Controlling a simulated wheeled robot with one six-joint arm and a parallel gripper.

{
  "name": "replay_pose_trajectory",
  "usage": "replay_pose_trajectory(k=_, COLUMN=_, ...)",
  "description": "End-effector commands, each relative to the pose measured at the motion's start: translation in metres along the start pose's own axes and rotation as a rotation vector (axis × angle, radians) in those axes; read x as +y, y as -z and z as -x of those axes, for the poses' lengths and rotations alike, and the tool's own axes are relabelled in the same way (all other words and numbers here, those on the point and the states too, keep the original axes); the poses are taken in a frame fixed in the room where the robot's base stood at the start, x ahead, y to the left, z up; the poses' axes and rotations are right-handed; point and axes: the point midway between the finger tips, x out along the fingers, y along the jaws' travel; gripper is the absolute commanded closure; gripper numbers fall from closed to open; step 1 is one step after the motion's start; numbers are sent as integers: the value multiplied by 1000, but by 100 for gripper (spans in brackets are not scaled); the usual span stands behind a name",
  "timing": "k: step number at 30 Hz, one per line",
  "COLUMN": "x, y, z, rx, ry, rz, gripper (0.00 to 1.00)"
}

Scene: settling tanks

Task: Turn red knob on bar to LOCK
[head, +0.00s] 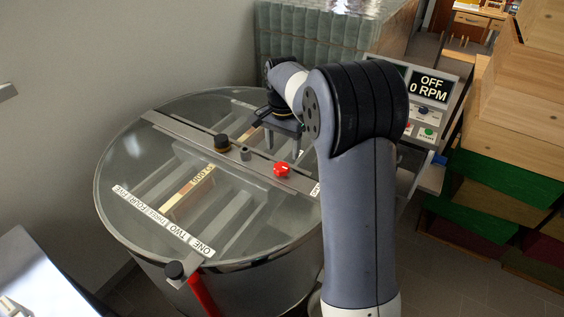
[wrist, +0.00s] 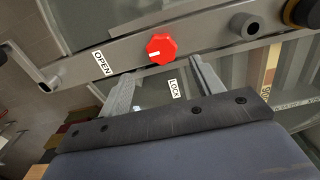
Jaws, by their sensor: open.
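The red knob (head: 282,169) sits on the grey metal bar (head: 190,132) across the round tank's clear lid. In the wrist view the knob (wrist: 161,47) has a white mark on its left side, towards the OPEN label (wrist: 102,64). The LOCK label (wrist: 174,89) lies below the knob, between my fingers. My gripper (wrist: 163,72) is open and empty, its fingers pointing towards the bar with the knob just beyond their tips, apart from it. In the head view my gripper (head: 278,128) is above the lid, behind the knob, and my arm hides part of the lid.
A black-topped knob (head: 221,142) and a short grey post (head: 245,154) stand on the same bar. A control panel reading OFF 0 RPM (head: 431,88) stands behind my arm. Wooden and green crates (head: 500,180) are stacked at right. A red handle (head: 202,296) hangs at the tank's front.

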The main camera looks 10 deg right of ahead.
Motion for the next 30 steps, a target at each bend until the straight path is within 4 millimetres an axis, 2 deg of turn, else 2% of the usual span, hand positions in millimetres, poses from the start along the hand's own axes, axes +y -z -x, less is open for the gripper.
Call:
replay_pose_trajectory(k=6, x=1, y=0, z=-41, rx=-2, ry=-3, rz=0, gripper=37)
replay_pose_trajectory(k=12, x=0, y=0, z=-63, rx=-1, ry=-1, rz=0, gripper=37)
replay_pose_trajectory(k=23, x=0, y=0, z=-68, rx=1, ry=1, rz=0, gripper=37)
replay_pose_trajectory(k=30, x=0, y=0, z=-68, rx=1, ry=1, rz=0, gripper=57)
